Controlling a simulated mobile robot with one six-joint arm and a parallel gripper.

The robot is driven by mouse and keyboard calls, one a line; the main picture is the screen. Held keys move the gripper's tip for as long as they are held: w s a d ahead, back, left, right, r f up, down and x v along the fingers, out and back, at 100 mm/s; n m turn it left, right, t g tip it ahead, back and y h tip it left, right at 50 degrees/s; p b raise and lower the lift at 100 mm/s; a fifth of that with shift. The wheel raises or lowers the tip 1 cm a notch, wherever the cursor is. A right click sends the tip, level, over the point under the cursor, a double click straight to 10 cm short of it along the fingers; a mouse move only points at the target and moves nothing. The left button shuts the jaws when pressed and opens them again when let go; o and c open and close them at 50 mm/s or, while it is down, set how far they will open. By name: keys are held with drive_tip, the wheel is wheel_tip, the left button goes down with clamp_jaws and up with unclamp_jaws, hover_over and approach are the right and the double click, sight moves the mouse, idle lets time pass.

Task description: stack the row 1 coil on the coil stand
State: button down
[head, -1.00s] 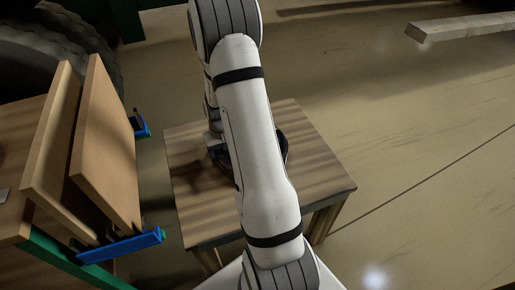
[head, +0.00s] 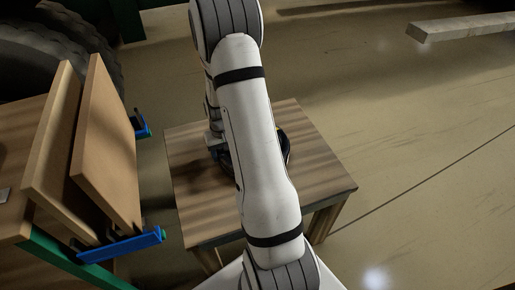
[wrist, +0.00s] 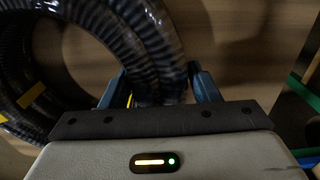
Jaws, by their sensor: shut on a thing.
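Black ribbed hose (wrist: 150,35) runs between the two blue fingers of my gripper (wrist: 160,76) in the wrist view, and the gripper is shut on this coil. Curved loops with yellow tape bands (wrist: 32,95) fill the left of that view; I cannot tell whether they all belong to one coil. In the head view my white arm covers the gripper and most of the coil; a dark edge of the coil (head: 285,148) shows right of the arm, over the small wooden table (head: 320,175). I cannot tell whether this table is the coil stand, or whether the coil touches it.
A workbench (head: 20,215) with two leaning wooden boards (head: 105,140) and blue brackets (head: 120,247) stands at the left. A large tyre (head: 55,50) is behind it. A pale beam (head: 465,27) lies at the upper right. The floor right of the table is clear.

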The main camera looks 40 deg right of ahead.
drive_tip(key=shift+w+r+p, duration=0.1)
drive_tip(key=shift+r+p, duration=0.4)
drive_tip(key=shift+r, duration=0.35)
